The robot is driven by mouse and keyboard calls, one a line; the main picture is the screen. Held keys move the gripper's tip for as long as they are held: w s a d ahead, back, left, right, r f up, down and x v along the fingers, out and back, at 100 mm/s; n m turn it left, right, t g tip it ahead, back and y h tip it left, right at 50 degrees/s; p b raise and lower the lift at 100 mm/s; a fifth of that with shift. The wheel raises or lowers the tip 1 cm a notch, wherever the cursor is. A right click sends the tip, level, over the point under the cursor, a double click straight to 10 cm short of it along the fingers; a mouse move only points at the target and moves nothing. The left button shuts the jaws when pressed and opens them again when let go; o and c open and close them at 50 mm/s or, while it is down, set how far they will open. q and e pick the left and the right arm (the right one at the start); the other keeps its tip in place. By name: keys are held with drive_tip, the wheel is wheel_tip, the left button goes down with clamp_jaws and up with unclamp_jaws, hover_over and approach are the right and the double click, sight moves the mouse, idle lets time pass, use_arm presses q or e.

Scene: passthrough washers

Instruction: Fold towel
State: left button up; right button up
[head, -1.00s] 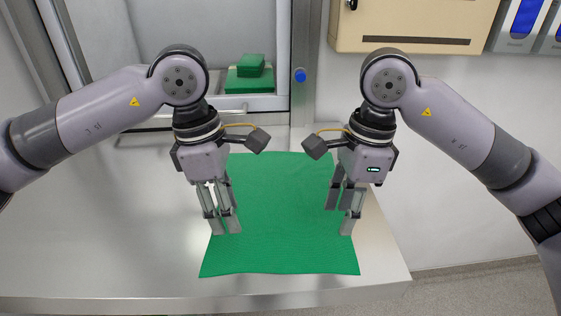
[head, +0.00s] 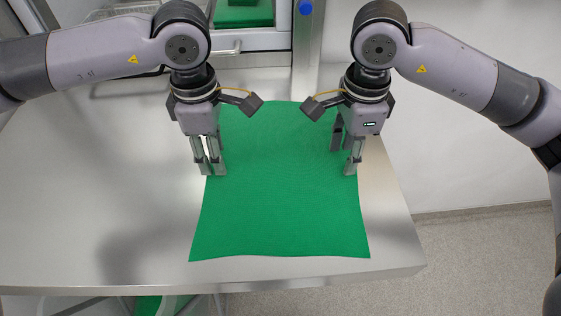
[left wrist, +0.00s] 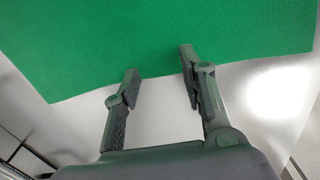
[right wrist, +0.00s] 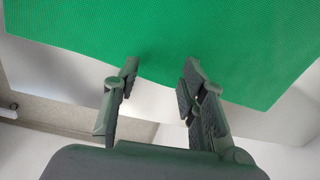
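A green towel (head: 280,215) lies spread flat on the metal table, its near edge close to the table's front. My left gripper (head: 212,172) points down at the towel's left edge. In the left wrist view its two fingers (left wrist: 158,75) are apart, with the towel edge just beyond and at the tips. My right gripper (head: 343,162) points down at the towel's right edge. In the right wrist view its fingers (right wrist: 158,72) are also apart, the towel edge at the tips. Whether the fingertips touch the towel is unclear.
The metal table (head: 100,210) is bare to the left of the towel. Folded green towels (head: 243,14) sit in the opening behind the table. A green item (head: 150,305) shows below the front edge. The floor (head: 480,260) lies to the right.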

use_arm(q)
drive_tip(key=shift+w+f, duration=0.1)
drive_tip(key=shift+f, duration=0.5)
use_arm(e)
drive_tip(key=shift+w+f, duration=0.1)
drive_tip(key=shift+f, duration=0.5)
use_arm(q)
drive_tip(key=shift+f+b, duration=0.25)
drive_tip(key=shift+b, duration=0.05)
use_arm(e)
drive_tip(key=shift+f, duration=0.25)
use_arm(q)
drive_tip(key=shift+r, duration=0.1)
drive_tip(key=shift+c, duration=0.3)
use_arm(e)
drive_tip(key=shift+r, duration=0.1)
drive_tip(key=shift+c, duration=0.3)
use_arm(q)
drive_tip(key=shift+c, duration=0.3)
use_arm(e)
drive_tip(key=shift+c, duration=0.3)
use_arm(q)
drive_tip(key=shift+c, duration=1.4)
use_arm(e)
drive_tip(key=shift+c, duration=1.4)
use_arm(q)
clamp_jaws()
use_arm(e)
clamp_jaws()
